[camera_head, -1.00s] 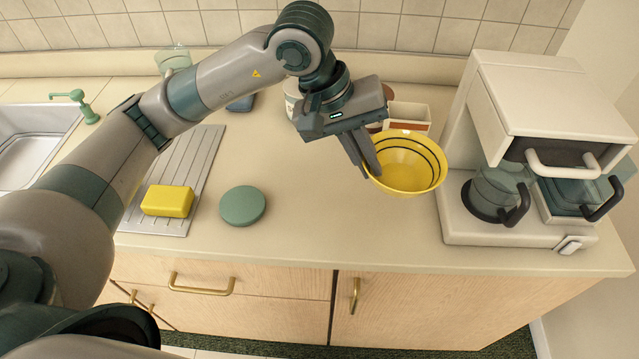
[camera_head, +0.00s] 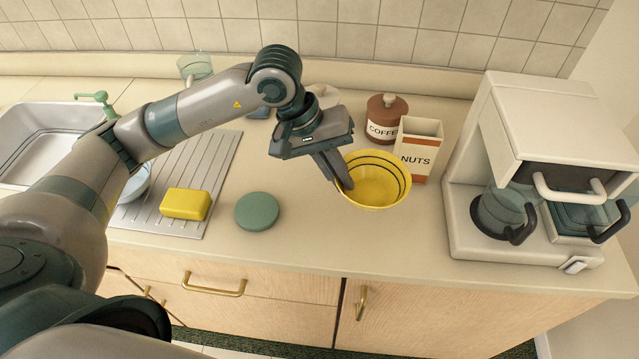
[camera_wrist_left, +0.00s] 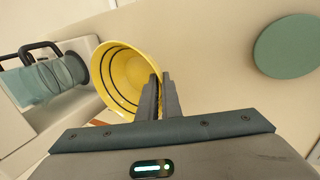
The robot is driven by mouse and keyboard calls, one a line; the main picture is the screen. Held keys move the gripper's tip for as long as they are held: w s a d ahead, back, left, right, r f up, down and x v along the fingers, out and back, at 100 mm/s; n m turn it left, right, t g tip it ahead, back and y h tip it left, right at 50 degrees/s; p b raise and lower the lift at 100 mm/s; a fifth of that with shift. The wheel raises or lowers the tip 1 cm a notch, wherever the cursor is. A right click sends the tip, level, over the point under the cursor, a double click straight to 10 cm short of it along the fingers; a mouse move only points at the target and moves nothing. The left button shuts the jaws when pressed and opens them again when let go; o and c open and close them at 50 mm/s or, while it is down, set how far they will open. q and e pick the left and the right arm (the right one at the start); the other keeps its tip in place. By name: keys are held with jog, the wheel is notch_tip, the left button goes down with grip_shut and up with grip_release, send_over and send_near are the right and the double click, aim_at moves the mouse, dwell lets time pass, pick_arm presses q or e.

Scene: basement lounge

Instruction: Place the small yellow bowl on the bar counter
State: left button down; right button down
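The small yellow bowl (camera_head: 383,187) has dark bands inside and is upright over the beige counter (camera_head: 310,235), in front of the nuts box. I cannot tell whether its base touches the counter. My left gripper (camera_head: 345,186) is closed on the bowl's left rim, its fingers pointing down. In the left wrist view, the two fingers (camera_wrist_left: 161,92) pinch the rim of the bowl (camera_wrist_left: 120,68). My right gripper is not in view.
A coffee machine (camera_head: 540,130) stands to the right. A coffee jar (camera_head: 384,120) and a nuts box (camera_head: 420,150) stand behind the bowl. A green disc (camera_head: 257,211), a yellow block (camera_head: 186,204) and the sink (camera_head: 40,140) are to the left. The front counter strip is clear.

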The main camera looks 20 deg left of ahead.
pick_arm(q)
jog(key=a+f, duration=0.1)
jog(key=a+p, duration=0.1)
jog(key=a, duration=0.1)
jog(key=a+f, duration=0.1)
jog(key=shift+w+a+f, duration=0.2)
jog(key=shift+a+f, duration=0.1)
jog(key=shift+f, duration=0.15)
notch_tip(320, 180, down, 2)
jog(key=shift+d+f+p, duration=0.1)
jog(key=shift+f+p, duration=0.1)
jog(key=shift+p, duration=0.9)
jog(key=shift+f, duration=0.6)
jog(key=shift+f, duration=0.1)
jog(key=shift+f, duration=0.2)
